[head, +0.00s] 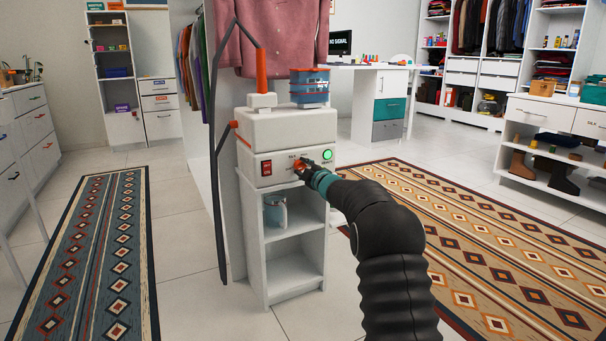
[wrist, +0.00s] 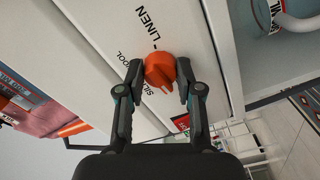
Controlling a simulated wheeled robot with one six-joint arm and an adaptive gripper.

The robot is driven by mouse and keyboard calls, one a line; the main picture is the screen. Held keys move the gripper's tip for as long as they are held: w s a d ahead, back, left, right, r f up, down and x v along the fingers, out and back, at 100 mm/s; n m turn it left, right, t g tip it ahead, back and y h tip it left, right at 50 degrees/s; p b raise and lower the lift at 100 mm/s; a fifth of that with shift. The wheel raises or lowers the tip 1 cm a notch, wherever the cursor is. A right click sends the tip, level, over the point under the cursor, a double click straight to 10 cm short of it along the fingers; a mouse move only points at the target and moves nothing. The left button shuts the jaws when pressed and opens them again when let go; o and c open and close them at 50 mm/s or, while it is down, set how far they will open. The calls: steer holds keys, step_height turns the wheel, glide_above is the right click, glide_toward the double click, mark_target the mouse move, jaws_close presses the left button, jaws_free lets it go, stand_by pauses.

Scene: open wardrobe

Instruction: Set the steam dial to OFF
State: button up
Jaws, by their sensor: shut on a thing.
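The steam dial is an orange knob (head: 299,162) on the white front panel of the steamer (head: 290,128) in the head view. In the wrist view the orange knob (wrist: 159,69) sits between my two fingertips. My gripper (wrist: 160,75) is shut on it, one finger on each side; it also shows at the panel in the head view (head: 304,166). In the wrist view LINEN is readable beside the knob, and WOOL and SILK are partly covered.
A red switch (head: 266,168) is left of the dial and a green lit button (head: 327,155) is right of it. A blue container (head: 309,86) stands on top. An open shelf with a jar (head: 275,211) is below. Patterned rugs (head: 100,255) lie on both sides.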

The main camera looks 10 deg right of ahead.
steer(key=shift+n, duration=0.6)
steer(key=o, duration=1.2)
steer(key=shift+a, duration=0.1)
steer(key=shift+c, duration=0.2)
steer(key=v, duration=1.2)
